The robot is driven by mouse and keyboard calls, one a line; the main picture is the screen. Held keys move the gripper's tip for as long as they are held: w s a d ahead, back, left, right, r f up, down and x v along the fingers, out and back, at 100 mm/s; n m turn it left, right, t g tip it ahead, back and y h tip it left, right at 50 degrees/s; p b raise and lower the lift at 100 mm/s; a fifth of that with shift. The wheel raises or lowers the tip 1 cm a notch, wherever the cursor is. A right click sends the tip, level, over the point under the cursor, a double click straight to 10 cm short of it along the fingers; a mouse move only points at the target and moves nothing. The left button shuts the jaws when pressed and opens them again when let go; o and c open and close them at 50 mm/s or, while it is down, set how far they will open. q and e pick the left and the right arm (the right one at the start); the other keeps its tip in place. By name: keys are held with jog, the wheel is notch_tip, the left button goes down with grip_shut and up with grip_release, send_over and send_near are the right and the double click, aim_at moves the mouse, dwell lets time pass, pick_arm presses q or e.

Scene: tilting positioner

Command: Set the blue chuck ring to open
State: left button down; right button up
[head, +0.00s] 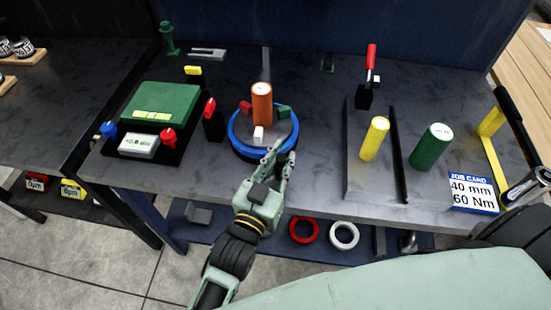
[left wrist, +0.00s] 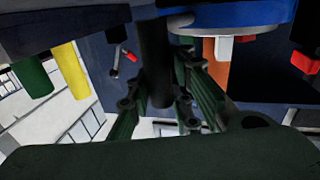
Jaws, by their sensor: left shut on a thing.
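The blue chuck ring (head: 236,142) circles the base of a round chuck on the bench, and its blue rim shows at the top of the left wrist view (left wrist: 262,12). An orange cylinder (head: 261,104) stands upright in the chuck, among a white, a red and a green jaw. My left gripper (head: 277,158) is at the ring's front right edge. In the left wrist view its fingers (left wrist: 162,100) are shut around a dark upright handle (left wrist: 156,55) by the ring. Where the handle joins the ring is hidden. My right gripper is not in view.
Left of the chuck are a red-knobbed lever (head: 210,107) and a green-topped instrument (head: 160,110). Red (head: 304,230) and white (head: 344,235) rings lie on the lower shelf.

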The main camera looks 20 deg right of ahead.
pick_arm(q)
jog(key=shift+s+d+f, duration=0.2)
jog(key=shift+s+d, duration=0.05)
jog(key=c, duration=1.9)
grip_release()
jog(key=o, duration=0.3)
jog(key=shift+s+r, duration=0.1)
jog(key=shift+r, duration=0.05)
jog(key=shift+o, duration=0.2)
jog(key=shift+a, duration=0.2)
jog(key=v, duration=1.1)
jog(key=shift+s+a, duration=0.2)
jog(key=shift+s, duration=0.05)
